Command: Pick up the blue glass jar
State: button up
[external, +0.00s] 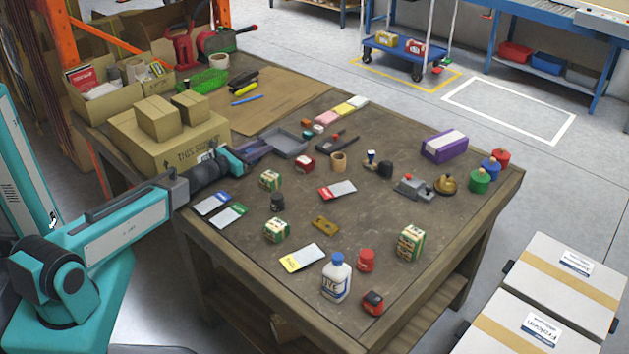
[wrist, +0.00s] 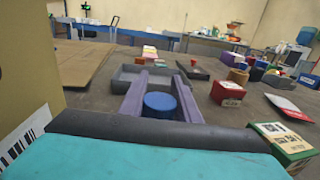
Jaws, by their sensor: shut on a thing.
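My gripper (external: 256,148) is low over the left part of the table, beside the grey tray. In the wrist view its two purple-grey fingers (wrist: 158,82) are closed around the blue glass jar (wrist: 160,103), of which mainly the round blue top shows. The jar's lower part is hidden in the wrist view, and I cannot tell whether it touches the table. In the external view the jar is hidden by my gripper. Another blue-topped jar (external: 490,168) stands at the far right of the table between a red and a green one.
The grey tray (external: 290,142) lies just beyond my gripper. Cardboard boxes (external: 165,150) stand close on the left. A red-and-white small box (external: 304,163) and green-and-white boxes (external: 270,181) are near on the right. Several cards, bottles and jars cover the front of the table.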

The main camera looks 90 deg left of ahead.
jog(key=shift+r, duration=0.2)
jog(key=shift+r, duration=0.5)
notch_tip(320, 180, up, 2)
jog(key=s+d, duration=0.2)
jog(key=d, duration=0.1)
jog(key=shift+r+b, duration=0.2)
jog(key=shift+b, duration=0.1)
jog(key=shift+v, duration=1.05)
jog(key=shift+w+d+r+p, duration=0.1)
jog(key=shift+w+r+p, duration=0.15)
jog(key=shift+p, duration=0.2)
jog(key=shift+s+d+p, duration=0.15)
jog(key=shift+p, duration=0.55)
jog(key=shift+d+p, duration=0.1)
jog(key=shift+p, duration=0.25)
